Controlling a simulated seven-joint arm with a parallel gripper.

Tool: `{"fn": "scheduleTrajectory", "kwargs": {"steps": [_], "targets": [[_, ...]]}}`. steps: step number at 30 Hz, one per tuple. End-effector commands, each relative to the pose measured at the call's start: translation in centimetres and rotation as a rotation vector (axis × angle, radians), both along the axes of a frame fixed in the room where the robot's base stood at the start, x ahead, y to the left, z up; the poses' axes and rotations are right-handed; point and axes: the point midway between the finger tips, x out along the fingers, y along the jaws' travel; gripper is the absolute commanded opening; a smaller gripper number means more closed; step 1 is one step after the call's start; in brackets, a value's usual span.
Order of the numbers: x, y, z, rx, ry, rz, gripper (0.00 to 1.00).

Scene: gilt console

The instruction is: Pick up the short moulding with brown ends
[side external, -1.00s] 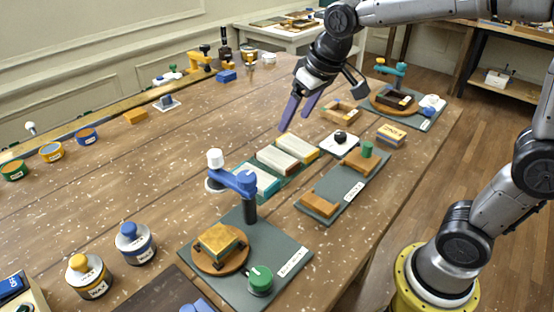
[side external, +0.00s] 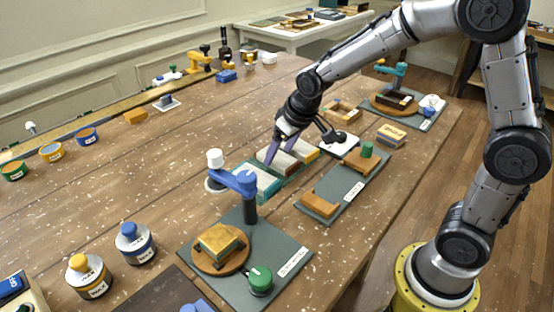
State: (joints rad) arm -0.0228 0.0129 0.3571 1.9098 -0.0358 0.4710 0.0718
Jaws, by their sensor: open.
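Several short pale mouldings lie side by side on a dark green tray (side external: 289,178) near the table's middle. The moulding with brown ends (side external: 283,164) is the middle one, between one with teal ends (side external: 258,181) and one with yellow ends (side external: 306,150). My gripper (side external: 275,157) points down over the middle moulding with its purple fingers apart. The fingers partly cover the middle and yellow-ended mouldings. I cannot tell whether the fingertips touch the moulding or reach down along its sides.
A blue clamp-like stand (side external: 240,183) rises close to the near left of the mouldings. A dark green board (side external: 345,190) with brown blocks lies to their right.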

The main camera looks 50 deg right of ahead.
Motion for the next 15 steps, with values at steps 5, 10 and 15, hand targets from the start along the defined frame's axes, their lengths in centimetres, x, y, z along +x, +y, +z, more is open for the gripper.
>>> {"fn": "scheduleTrajectory", "kwargs": {"steps": [5, 10, 15], "targets": [[0.44, 0.01, -1.03, 0.000, -0.001, 0.001, 0.78], [0.45, 0.01, -1.01, 0.000, -0.002, 0.001, 0.78], [0.44, 0.02, -0.98, 0.000, -0.002, 0.001, 0.51]]}}
